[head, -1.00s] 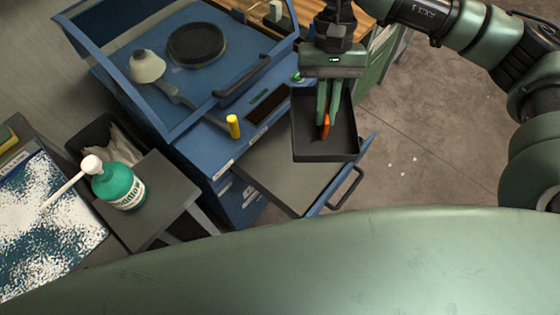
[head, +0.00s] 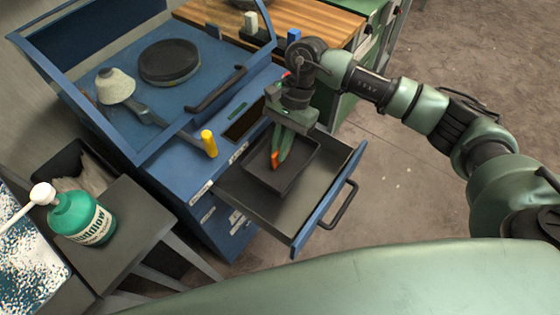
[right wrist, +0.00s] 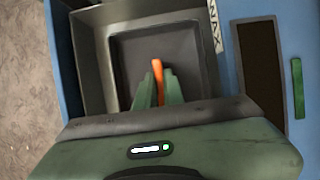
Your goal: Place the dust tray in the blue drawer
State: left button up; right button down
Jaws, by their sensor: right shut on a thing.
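The dust tray (head: 296,178) is a dark square shallow tray with an orange tab (head: 275,159). It lies inside the outline of the open blue drawer (head: 325,198), toward the drawer's inner end; I cannot tell if it touches the drawer floor. My right gripper (head: 278,160) points down and is shut on the tray's orange tab. In the right wrist view the tray (right wrist: 190,65) appears within the drawer's grey walls (right wrist: 90,60), with the orange tab between the fingers. My left gripper is not in view.
A blue workstation (head: 180,115) holds a round dark pad (head: 169,62) and a white-topped tool (head: 115,86). A green bottle (head: 80,217) stands on a side table at left. Floor right of the drawer is clear.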

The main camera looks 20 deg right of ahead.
aim_at(280, 165)
notch_tip(280, 165, down, 4)
jog(key=shift+r, duration=0.2)
notch_tip(280, 165, down, 3)
jog(key=shift+f+p, duration=0.2)
jog(key=shift+p, duration=0.2)
jog(key=shift+f, duration=0.25)
jog(key=c, duration=1.9)
grip_release()
jog(key=shift+b, duration=0.3)
jog(key=shift+c, duration=0.2)
jog(key=o, duration=0.4)
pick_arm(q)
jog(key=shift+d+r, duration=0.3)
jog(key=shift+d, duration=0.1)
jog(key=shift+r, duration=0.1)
